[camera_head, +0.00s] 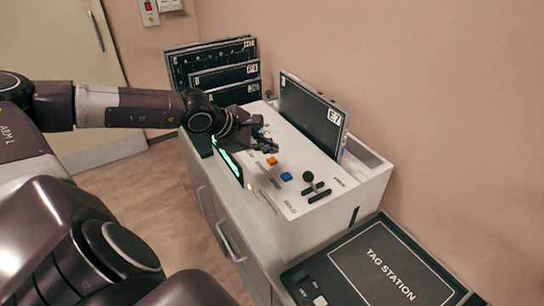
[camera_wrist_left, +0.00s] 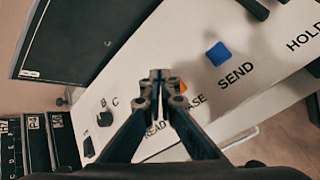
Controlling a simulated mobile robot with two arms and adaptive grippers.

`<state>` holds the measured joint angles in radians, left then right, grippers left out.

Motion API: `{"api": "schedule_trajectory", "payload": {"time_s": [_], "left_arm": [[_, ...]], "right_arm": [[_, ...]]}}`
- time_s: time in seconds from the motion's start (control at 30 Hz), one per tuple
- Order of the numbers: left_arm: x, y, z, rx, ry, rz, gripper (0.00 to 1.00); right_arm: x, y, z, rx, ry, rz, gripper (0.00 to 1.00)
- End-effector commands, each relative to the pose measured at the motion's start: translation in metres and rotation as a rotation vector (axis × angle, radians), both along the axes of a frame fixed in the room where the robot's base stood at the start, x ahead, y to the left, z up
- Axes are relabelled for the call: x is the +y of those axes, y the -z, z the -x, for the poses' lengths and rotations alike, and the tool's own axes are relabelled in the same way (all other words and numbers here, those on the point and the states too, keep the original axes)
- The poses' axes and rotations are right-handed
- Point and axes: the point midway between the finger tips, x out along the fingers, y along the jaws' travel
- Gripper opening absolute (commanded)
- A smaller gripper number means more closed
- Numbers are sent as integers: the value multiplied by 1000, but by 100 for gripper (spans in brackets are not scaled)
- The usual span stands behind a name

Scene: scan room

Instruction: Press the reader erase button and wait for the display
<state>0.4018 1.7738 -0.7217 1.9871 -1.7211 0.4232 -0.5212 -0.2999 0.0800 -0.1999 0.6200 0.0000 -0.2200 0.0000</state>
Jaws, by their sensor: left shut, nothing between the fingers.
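The reader (camera_head: 300,205) is a white console by the wall. Its orange button (camera_head: 272,160) sits beside a blue button (camera_head: 286,176). In the left wrist view the orange button (camera_wrist_left: 182,87) is partly hidden behind my fingers, with a partly covered label ending in "ASE". The blue button (camera_wrist_left: 218,54) is labelled SEND. My left gripper (camera_head: 271,147) is shut and empty, just above the orange button. In the left wrist view its fingertips (camera_wrist_left: 160,76) are next to that button; I cannot tell whether they touch. The display (camera_head: 230,165) glows green, its text unreadable at this angle.
A dark panel marked E7 (camera_head: 312,115) stands in the reader. A black lever (camera_head: 314,188) is near the blue button. Several dark panels (camera_head: 205,62) stand in a rack behind. A TAG STATION pad (camera_head: 385,262) lies at front right. The floor (camera_head: 150,190) on the left is clear.

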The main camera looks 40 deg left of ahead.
Motion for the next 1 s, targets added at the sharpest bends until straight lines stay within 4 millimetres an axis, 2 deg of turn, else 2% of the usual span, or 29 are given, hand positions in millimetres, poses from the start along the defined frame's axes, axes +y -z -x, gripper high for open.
{"api": "schedule_trajectory", "payload": {"time_s": [0.1,0.37,1.0], "left_arm": [[0,-16,0,-1,0,0,0],[0,-40,0,-1,0,-1,0],[0,-41,0,-1,1,1,0]], "right_arm": [[0,-11,0,0,0,0,0],[0,-24,0,0,0,0,0],[0,-23,0,0,0,0,0]]}}
